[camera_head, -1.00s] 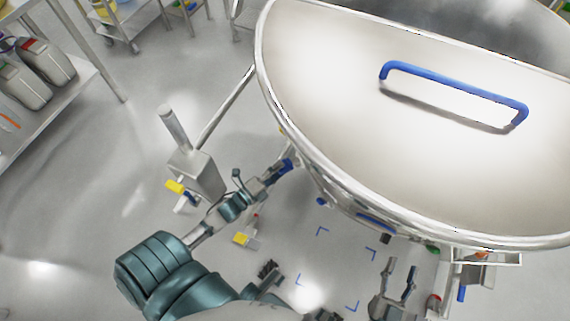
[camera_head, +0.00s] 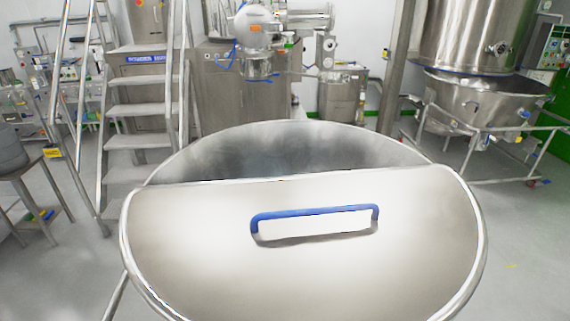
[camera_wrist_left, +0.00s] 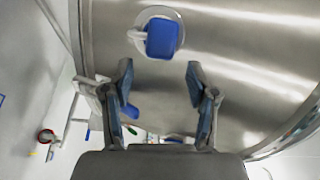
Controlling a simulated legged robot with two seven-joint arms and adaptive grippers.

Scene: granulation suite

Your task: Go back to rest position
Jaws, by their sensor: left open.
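My left gripper (camera_wrist_left: 160,100) shows in the left wrist view with its two fingers spread apart and nothing between them. Beyond its fingertips is the curved steel wall of a large vessel (camera_wrist_left: 225,50), with a blue handle or latch (camera_wrist_left: 162,38) on a round mount. I cannot tell the gap between the fingers and that wall. In the head view neither gripper shows. The head view is filled in front by the round steel vessel, with a half lid (camera_head: 300,275) that carries a blue handle (camera_head: 315,212).
Behind the vessel are metal stairs (camera_head: 138,110) at left and a steel cabinet (camera_head: 240,100). A large processing vessel (camera_head: 470,60) on a railed frame stands at right. A side table (camera_head: 22,170) is at far left. Grey floor (camera_head: 75,260) is open at left.

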